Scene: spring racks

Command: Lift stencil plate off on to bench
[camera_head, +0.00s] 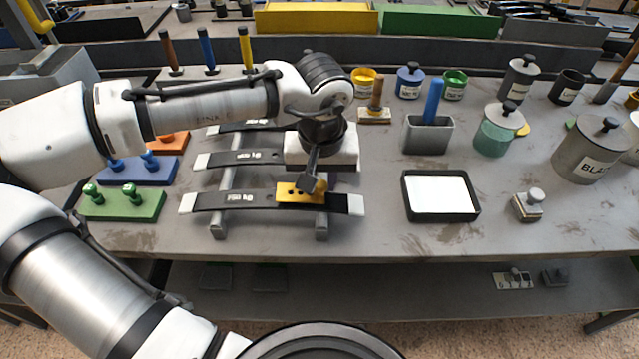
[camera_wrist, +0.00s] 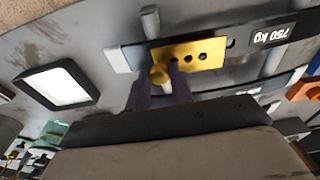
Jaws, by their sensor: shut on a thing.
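The stencil plate (camera_head: 289,191) is a yellow plate with a row of holes and a round knob. It lies over the right part of the front black leaf spring (camera_head: 245,200), and I cannot tell whether a small gap separates them. In the wrist view the plate (camera_wrist: 203,54) shows its holes and its knob at the near left end. My gripper (camera_head: 313,186) reaches down from above and is shut on the plate's knob. Its fingers (camera_wrist: 163,92) partly hide the knob. The grey bench (camera_head: 375,235) is under the rack.
Two more springs (camera_head: 240,159) lie behind on the rack. A black-rimmed pad tray (camera_head: 440,213) stands to the right, with a small stamp (camera_head: 529,205) beyond it. Green (camera_head: 123,205) and blue (camera_head: 140,172) knobbed plates lie left. Bare bench shows between rack and tray.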

